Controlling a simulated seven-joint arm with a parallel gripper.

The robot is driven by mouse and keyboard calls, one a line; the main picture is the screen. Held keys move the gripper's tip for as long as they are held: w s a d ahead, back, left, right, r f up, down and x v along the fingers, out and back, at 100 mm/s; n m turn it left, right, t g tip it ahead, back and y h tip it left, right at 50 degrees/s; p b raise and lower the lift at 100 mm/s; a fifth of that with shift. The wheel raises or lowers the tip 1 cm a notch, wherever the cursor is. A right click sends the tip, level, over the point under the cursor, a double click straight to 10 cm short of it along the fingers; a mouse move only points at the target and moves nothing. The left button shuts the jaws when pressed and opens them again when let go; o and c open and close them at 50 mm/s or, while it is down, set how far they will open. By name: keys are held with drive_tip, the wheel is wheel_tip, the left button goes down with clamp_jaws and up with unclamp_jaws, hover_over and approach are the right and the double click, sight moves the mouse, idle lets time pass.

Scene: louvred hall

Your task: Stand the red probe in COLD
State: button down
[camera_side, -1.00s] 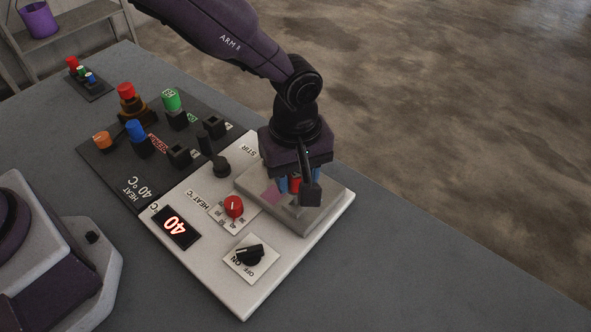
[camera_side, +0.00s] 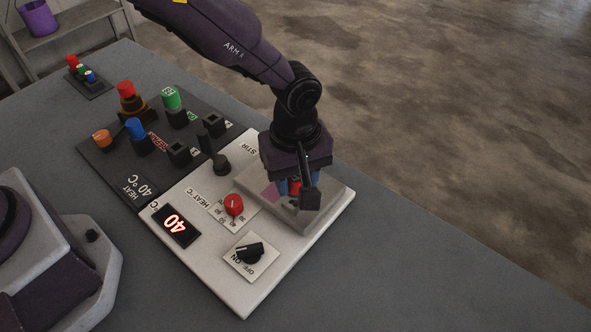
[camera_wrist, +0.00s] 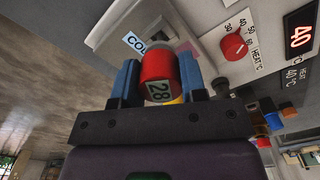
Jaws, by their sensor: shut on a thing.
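My gripper (camera_side: 298,190) is shut on the red probe (camera_side: 295,187), over the raised grey block on the white panel. In the wrist view the gripper's blue fingers (camera_wrist: 157,80) stand on either side of the red probe (camera_wrist: 155,68), whose near end carries a label reading 28. A pale label (camera_wrist: 133,42), partly hidden and starting "CO", lies on the grey block (camera_wrist: 112,36) just beyond the probe. The grey block (camera_side: 325,205) also shows in the side view. The probe's far end is hidden, so I cannot tell whether it is in a hole or above it.
The white panel (camera_side: 210,265) has a red dial (camera_side: 233,205), a black ON/OFF knob (camera_side: 249,252), a lever (camera_side: 218,160) and a display reading 40 (camera_side: 175,225). A dark board (camera_side: 105,160) to its left holds blue (camera_side: 135,129) and green (camera_side: 171,98) probes and several black sockets.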

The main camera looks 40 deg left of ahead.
drive_tip(key=shift+f, duration=1.2)
drive_tip(key=c, duration=0.6)
unclamp_jaws()
drive_tip(key=shift+r, duration=2.55)
drive_tip(key=shift+r, duration=0.15)
